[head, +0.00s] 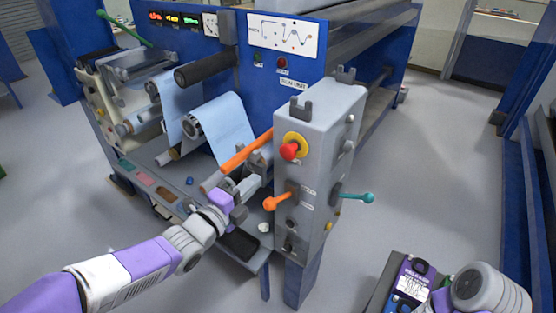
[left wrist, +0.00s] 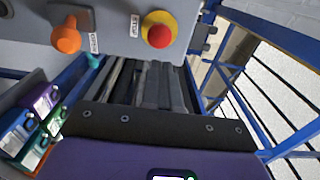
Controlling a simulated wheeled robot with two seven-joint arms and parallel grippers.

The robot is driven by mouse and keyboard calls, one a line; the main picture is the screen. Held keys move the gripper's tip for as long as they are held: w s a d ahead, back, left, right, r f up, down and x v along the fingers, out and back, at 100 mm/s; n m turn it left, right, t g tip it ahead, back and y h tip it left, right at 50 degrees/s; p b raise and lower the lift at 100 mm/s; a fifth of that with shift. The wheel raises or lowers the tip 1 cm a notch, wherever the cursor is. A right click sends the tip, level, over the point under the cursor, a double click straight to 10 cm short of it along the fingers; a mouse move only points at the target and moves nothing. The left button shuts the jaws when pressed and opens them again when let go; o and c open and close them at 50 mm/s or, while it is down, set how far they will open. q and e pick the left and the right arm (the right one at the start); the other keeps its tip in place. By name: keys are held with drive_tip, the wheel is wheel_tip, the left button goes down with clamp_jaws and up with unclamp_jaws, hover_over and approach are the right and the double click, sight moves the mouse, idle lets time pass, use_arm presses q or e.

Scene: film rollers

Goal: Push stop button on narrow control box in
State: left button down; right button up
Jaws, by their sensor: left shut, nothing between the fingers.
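The narrow grey control box (head: 318,135) stands at the front of the machine. Its red stop button (head: 289,151), on a yellow ring, is on the box's near face and looks proud of it. In the left wrist view, the stop button (left wrist: 158,36) shows at the top, just beyond my fingers. My left gripper (head: 258,162) is shut and empty. It is to the left of the box, a little lower than the button and apart from it. In the left wrist view, its dark fingers (left wrist: 145,85) lie together. Only part of my right arm shows; its gripper is out of view.
An orange knob lever (head: 275,202) sits below the button, and a teal lever (head: 360,197) is on the right side. The film roll (head: 225,125) and an orange bar (head: 245,150) are left of the box. Open floor lies to the right.

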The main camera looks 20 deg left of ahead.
sight(285, 154)
use_arm(q)
drive_tip(key=p+x, duration=0.1)
drive_tip(key=x, duration=1)
use_arm(e)
drive_tip(key=shift+r, duration=0.5)
use_arm(q)
drive_tip(key=shift+a+f, duration=0.1)
use_arm(e)
drive_tip(key=shift+f, duration=0.1)
